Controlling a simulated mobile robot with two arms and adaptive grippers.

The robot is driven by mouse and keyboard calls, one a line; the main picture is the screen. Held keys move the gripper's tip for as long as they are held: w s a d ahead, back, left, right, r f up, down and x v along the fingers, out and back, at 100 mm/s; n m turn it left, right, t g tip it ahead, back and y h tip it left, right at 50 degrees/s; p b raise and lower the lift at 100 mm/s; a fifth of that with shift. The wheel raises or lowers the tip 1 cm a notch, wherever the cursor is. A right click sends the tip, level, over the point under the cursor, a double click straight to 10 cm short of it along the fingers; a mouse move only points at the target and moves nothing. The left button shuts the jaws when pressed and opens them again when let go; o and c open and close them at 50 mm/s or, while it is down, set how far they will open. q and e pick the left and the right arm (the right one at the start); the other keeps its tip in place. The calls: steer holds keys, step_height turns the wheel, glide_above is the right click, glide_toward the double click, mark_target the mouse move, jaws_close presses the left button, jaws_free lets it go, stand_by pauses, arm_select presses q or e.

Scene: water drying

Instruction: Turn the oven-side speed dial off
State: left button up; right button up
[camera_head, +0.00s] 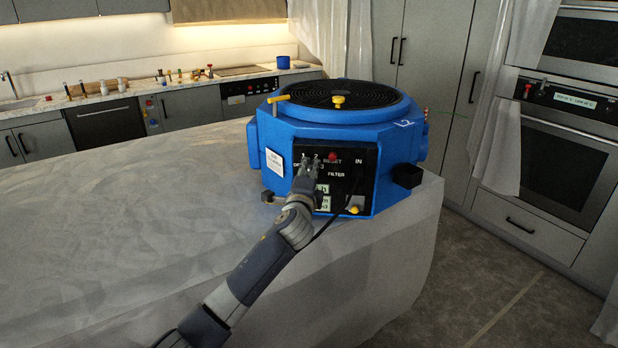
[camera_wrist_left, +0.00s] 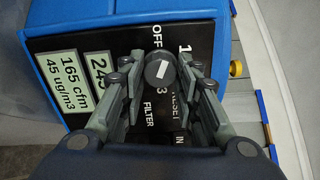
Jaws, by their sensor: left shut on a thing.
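A blue air machine (camera_head: 268,138) with a round black top grille stands on the sheet-covered counter. Its black front panel (camera_head: 345,185) carries the marks OFF, 1 and 3, and the words RESET, FILTER and IN. In the left wrist view, the round dark dial (camera_wrist_left: 158,73) has a white mark; which number it points at I cannot tell for sure. My left gripper (camera_head: 308,163) is at this dial, its two fingers closed on its sides, as the left wrist view shows (camera_wrist_left: 160,82). In the head view my fingers largely hide the dial. My right gripper is out of view.
A red reset button (camera_head: 332,157) sits just right of my gripper. A yellow knob (camera_head: 338,101) and a yellow handle (camera_head: 278,98) are on top. A black bracket (camera_head: 407,176) juts out at right. The covered counter (camera_head: 120,215) is clear to the left.

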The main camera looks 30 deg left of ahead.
arm_select(q)
steer(key=shift+n+b, duration=0.6)
steer(key=shift+n, duration=1.7)
steer(key=o, duration=1.1)
steer(key=shift+c, duration=0.2)
steer(key=v, duration=1.2)
steer(key=shift+a+f, duration=0.1)
